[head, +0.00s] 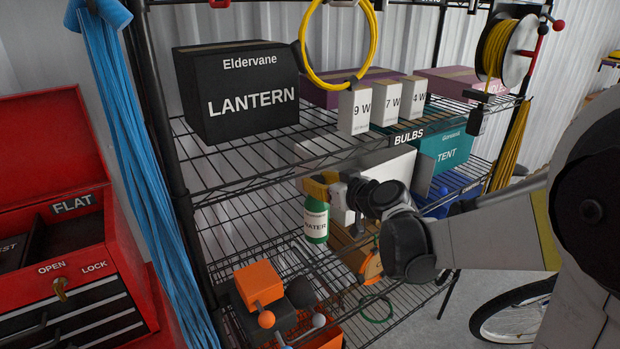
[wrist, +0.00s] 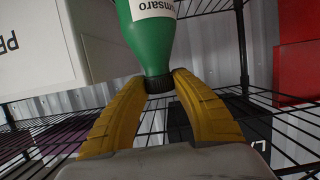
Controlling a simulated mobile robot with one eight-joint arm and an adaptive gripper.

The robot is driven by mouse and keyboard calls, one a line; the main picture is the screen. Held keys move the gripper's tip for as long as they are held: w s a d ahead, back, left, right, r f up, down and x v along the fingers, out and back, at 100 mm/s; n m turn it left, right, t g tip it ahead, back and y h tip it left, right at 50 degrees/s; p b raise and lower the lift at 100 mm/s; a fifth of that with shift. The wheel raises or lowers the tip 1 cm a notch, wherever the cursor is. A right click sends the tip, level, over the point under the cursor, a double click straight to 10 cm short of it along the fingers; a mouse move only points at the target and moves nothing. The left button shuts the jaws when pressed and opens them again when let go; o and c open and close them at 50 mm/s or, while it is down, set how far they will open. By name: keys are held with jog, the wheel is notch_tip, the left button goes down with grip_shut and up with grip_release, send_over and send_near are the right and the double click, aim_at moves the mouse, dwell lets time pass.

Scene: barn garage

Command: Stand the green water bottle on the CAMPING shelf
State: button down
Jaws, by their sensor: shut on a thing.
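The green water bottle (head: 316,224) hangs about upright below my gripper (head: 322,187), its cream label facing the head camera. My gripper's yellow fingers are shut on its black cap, seen in the wrist view (wrist: 158,83). The wrist view also shows the green bottle body (wrist: 150,42) beyond the fingertips. The CAMPING shelf (head: 250,222) is the wire level below the bulbs shelf; its label is partly hidden by my arm at the right. I cannot tell whether the bottle's base touches the wires.
A teal TENT box (head: 445,150) and a white box (head: 388,168) stand right of the bottle. The LANTERN box (head: 240,90) and bulb boxes (head: 385,103) sit on the shelf above. Orange items (head: 260,284) lie lower down. The shelf left of the bottle looks bare.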

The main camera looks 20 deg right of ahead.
jog(key=shift+w+a, duration=0.2)
jog(key=shift+w, duration=0.35)
jog(key=shift+w+a, duration=0.15)
jog(key=shift+w, duration=0.4)
jog(key=shift+s+f, duration=0.1)
jog(key=shift+f+b, duration=0.15)
jog(key=shift+b, duration=0.2)
jog(key=c, duration=1.1)
grip_release()
